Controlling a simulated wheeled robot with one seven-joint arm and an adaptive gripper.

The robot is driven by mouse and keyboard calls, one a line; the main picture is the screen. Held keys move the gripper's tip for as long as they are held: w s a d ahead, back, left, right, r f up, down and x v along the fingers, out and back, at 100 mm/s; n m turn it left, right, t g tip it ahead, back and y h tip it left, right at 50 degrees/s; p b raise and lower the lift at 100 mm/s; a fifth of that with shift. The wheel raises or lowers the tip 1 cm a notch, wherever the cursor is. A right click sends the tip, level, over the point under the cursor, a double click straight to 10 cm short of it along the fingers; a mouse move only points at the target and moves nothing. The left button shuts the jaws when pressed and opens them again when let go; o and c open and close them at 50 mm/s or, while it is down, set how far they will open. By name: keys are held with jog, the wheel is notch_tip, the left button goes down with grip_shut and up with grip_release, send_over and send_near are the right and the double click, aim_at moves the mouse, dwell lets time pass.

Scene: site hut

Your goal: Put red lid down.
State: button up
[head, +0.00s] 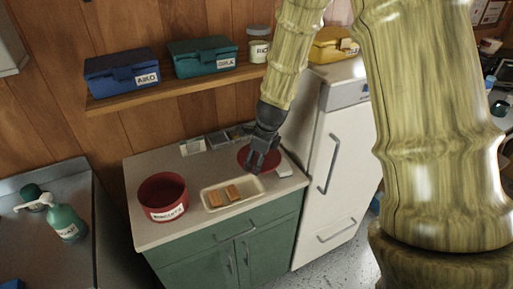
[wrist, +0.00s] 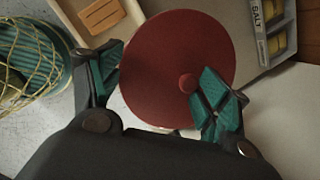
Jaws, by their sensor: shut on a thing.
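The red lid (head: 243,155) is a flat round disc with a small knob, at the back right of the worktop. In the wrist view the red lid (wrist: 170,50) fills the space ahead of my gripper, its knob close to the right finger. My gripper (head: 257,166) is shut on the lid; in the wrist view my gripper (wrist: 162,62) has its fingers well apart. I cannot tell whether the lid touches the worktop. A red tin (head: 164,204) with a white label reading like "BISCUITS" stands open at the worktop's front left.
A cream tray (head: 214,207) with brown pieces lies beside the tin. A small rack (head: 216,140) stands at the back, a white fridge (head: 335,150) to the right. A shelf (head: 180,90) with boxes hangs above. A pump bottle (head: 66,223) stands left.

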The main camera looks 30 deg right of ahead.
jog(key=w+d+p, duration=0.1)
jog(key=w, duration=0.1)
jog(key=w+d+p, duration=0.1)
jog(key=w, duration=0.2)
jog(key=w+d+p, duration=0.1)
jog(key=w+d, duration=0.1)
jog(key=w, duration=0.1)
jog(key=shift+w+f, duration=0.2)
jog(key=shift+f, duration=0.2)
notch_tip(320, 180, down, 3)
jog(key=shift+f+p, duration=0.2)
jog(key=shift+p, duration=0.5)
jog(key=shift+f, duration=0.1)
jog(key=shift+a+f, duration=0.1)
jog(key=shift+f, duration=0.45)
jog(key=o, duration=1.1)
jog(key=shift+r, duration=0.1)
jog(key=shift+r, duration=0.65)
jog(key=shift+b+v, duration=1.45)
jog(key=shift+v, duration=4.4)
